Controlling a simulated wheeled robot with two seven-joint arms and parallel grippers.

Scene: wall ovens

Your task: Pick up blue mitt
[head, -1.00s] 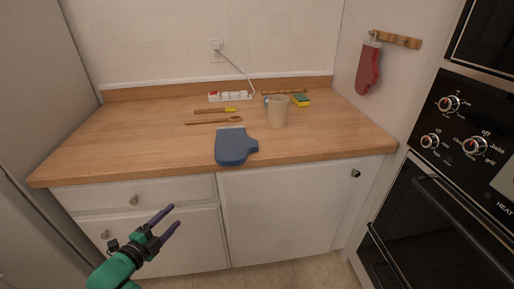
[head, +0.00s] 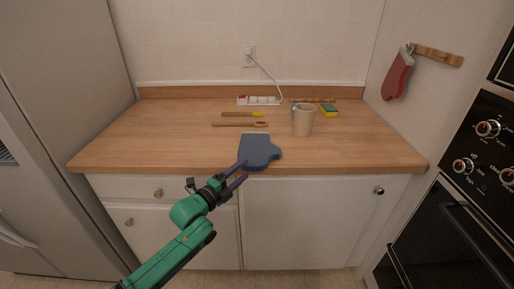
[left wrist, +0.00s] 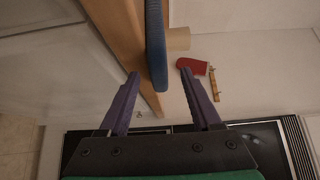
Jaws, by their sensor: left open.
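The blue mitt (head: 260,150) lies flat on the wooden counter at its front edge, in the middle of the head view. In the left wrist view the mitt (left wrist: 155,45) shows edge-on, beyond and between the fingers. My left gripper (head: 243,171) is open and empty, with its purple fingertips at the mitt's front-left edge. In the left wrist view the open fingers (left wrist: 161,83) point at the mitt, one to each side of its line. I cannot tell whether they touch it. My right gripper is not in view.
A beige cup (head: 303,121) stands right of and behind the mitt. A wooden spoon (head: 240,124), a yellow-tipped tool (head: 243,114), a power strip (head: 259,100) and a sponge (head: 329,110) lie farther back. A red mitt (head: 397,76) hangs on the right wall. The counter's left side is clear.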

